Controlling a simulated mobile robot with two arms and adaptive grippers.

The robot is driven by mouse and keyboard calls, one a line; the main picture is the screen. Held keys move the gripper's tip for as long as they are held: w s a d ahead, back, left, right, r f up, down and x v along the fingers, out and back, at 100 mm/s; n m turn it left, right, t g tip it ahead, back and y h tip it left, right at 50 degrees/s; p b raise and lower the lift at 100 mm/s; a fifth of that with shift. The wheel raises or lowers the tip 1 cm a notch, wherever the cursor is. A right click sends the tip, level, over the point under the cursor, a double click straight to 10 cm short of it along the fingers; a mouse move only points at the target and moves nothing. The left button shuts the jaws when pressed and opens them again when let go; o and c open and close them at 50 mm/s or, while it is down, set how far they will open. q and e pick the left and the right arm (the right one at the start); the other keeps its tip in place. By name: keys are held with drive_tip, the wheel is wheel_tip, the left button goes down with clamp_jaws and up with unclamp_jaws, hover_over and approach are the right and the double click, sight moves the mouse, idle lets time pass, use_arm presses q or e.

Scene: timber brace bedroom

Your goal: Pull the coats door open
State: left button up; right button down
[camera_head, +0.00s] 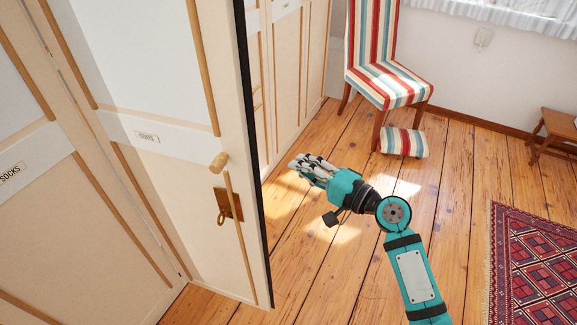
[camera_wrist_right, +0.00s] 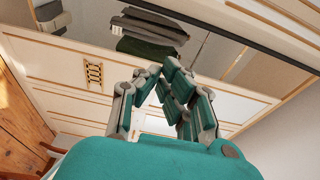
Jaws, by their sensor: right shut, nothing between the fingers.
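The coats door (camera_head: 165,190) is a cream panel with wooden trim, a small label that seems to read "COATS" (camera_head: 147,137), a wooden knob (camera_head: 218,162) and a brass plate with a ring (camera_head: 222,207). It stands swung out from the wardrobe, its dark free edge facing right. My right gripper (camera_head: 312,170) is to the right of that edge, shut and empty, off the knob. In the right wrist view its fingers (camera_wrist_right: 163,80) come together at the tips, facing the wardrobe's inside. My left gripper is not in view.
A socks door (camera_head: 25,205) is at the left. In the wrist view, folded dark clothes (camera_wrist_right: 150,38) lie in an open compartment. Wooden floor is clear between.

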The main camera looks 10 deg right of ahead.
drive_tip(key=p+x, duration=0.3)
drive_tip(key=x, duration=0.7)
drive_tip(key=s, duration=0.1)
drive_tip(key=s+a+p, duration=0.1)
drive_tip(key=s+a, duration=0.1)
drive_tip(key=s, duration=0.1)
drive_tip(key=shift+p, duration=0.35)
drive_tip(key=shift+w, duration=0.1)
drive_tip(key=shift+d, duration=0.1)
